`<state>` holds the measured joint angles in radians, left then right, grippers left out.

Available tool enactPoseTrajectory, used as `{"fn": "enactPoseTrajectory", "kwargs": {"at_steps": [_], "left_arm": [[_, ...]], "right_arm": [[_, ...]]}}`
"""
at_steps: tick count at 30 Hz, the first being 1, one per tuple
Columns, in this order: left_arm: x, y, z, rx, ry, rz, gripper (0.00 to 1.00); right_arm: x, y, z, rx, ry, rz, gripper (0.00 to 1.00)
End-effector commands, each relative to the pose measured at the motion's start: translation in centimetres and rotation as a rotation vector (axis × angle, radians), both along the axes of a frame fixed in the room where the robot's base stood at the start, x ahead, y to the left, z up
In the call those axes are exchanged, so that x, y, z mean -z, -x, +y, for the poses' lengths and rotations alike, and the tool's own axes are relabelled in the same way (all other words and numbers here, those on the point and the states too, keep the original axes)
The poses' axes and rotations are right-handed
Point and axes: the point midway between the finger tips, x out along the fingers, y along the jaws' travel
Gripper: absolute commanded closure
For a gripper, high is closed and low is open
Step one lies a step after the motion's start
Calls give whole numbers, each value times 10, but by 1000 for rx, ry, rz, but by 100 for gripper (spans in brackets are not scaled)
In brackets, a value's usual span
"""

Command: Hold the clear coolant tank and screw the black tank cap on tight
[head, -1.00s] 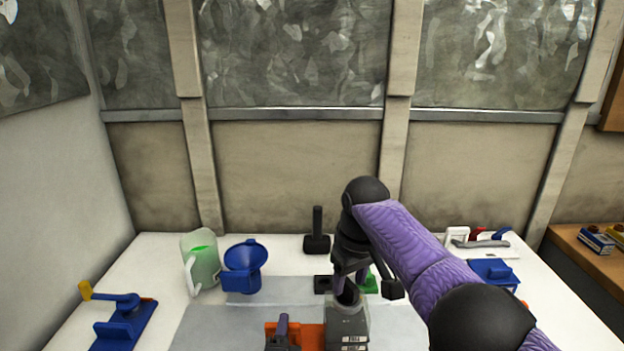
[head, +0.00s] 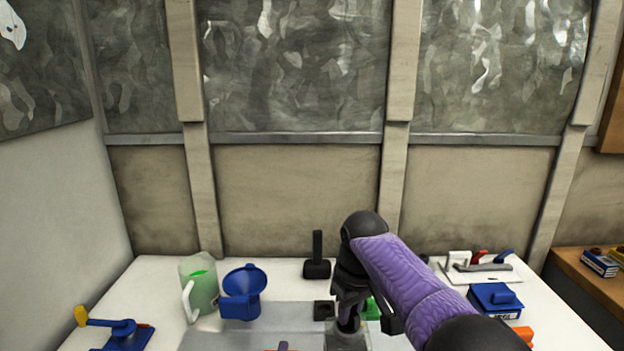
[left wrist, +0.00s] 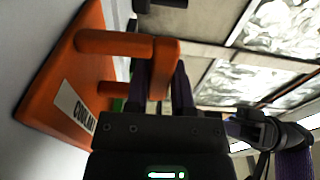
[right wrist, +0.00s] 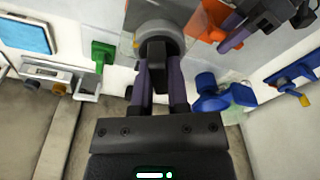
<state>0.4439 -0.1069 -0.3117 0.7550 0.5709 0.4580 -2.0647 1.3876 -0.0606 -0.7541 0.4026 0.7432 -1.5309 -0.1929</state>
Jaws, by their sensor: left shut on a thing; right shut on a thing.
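The coolant tank (head: 346,341) is at the bottom of the head view, mostly cut off. My right gripper (head: 350,312) points down over its top. In the right wrist view the fingers are shut on the black tank cap (right wrist: 157,52), which sits at the round grey neck (right wrist: 176,32). I cannot tell how far the cap is screwed on. In the left wrist view my left gripper (left wrist: 166,72) is shut on the upright bar of an orange handle (left wrist: 118,43) beside a lettered orange plate (left wrist: 48,88). The join between this orange part and the tank is hidden there.
A green-filled jug (head: 200,285) and a blue funnel (head: 243,291) stand left of the tank. A black post (head: 317,257) stands behind it. A blue box (head: 495,300) and a tool tray (head: 510,270) are right. The wall closes off the back.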

Motion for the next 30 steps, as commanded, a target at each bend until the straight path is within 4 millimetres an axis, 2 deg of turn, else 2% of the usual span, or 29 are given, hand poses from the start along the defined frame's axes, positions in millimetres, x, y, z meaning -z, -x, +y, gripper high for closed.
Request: {"fn": "enactPoseTrajectory", "kwargs": {"at_steps": [20,22,27,30], "left_arm": [[-1,0,0,0,0,-3,100],[-1,0,0,0,0,-4,100],[-1,0,0,0,0,-5,100],[-1,-1,0,0,0,-5,100]], "right_arm": [[5,1,-1,10,1,4,100],[6,1,0,92,1,5,100],[6,1,1,437,3,7,100],[7,2,0,526,5,8,100]]}}
